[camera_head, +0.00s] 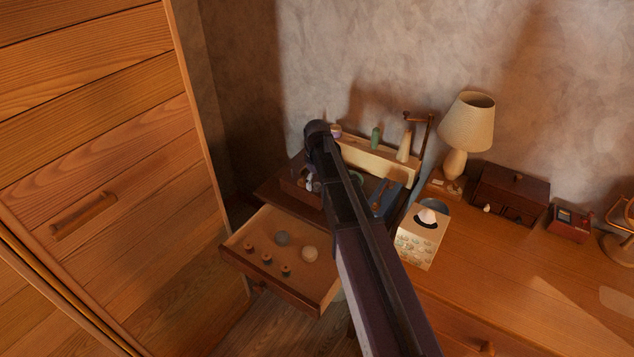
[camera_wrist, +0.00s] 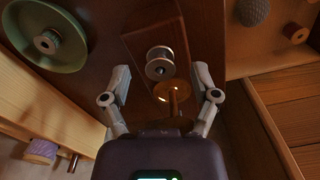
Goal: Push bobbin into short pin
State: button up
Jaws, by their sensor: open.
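In the wrist view my gripper (camera_wrist: 161,72) is open, with its two fingers spread to either side of a bobbin. The bobbin (camera_wrist: 159,63) is a small silvery spool with a dark winding, over a dark wooden block (camera_wrist: 146,28). The fingers look apart from it. Near it, closer to the palm, a thin upright pin (camera_wrist: 173,104) stands with a brownish round disc (camera_wrist: 172,91) around it. I cannot tell whether this is the short pin, or whether the bobbin sits on a pin. In the head view my arm mostly hides this spot.
An open drawer (camera_head: 247,247) with several small round items lies front left. A green disc (camera_wrist: 45,37) with a small spool is beside the block. A wooden rack (camera_head: 373,160) stands behind. A tissue box (camera_head: 416,248) and lamp (camera_head: 467,122) stand on the right.

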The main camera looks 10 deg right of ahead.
aim_at(317, 183)
jog(key=shift+r+p, duration=4)
jog(key=shift+r, duration=0.25)
jog(key=s+m, duration=0.5)
jog(key=s, duration=1.7)
jog(key=shift+s+a+m, duration=0.15)
jog(key=shift+a+m, duration=0.25)
jog(key=shift+a, duration=0.05)
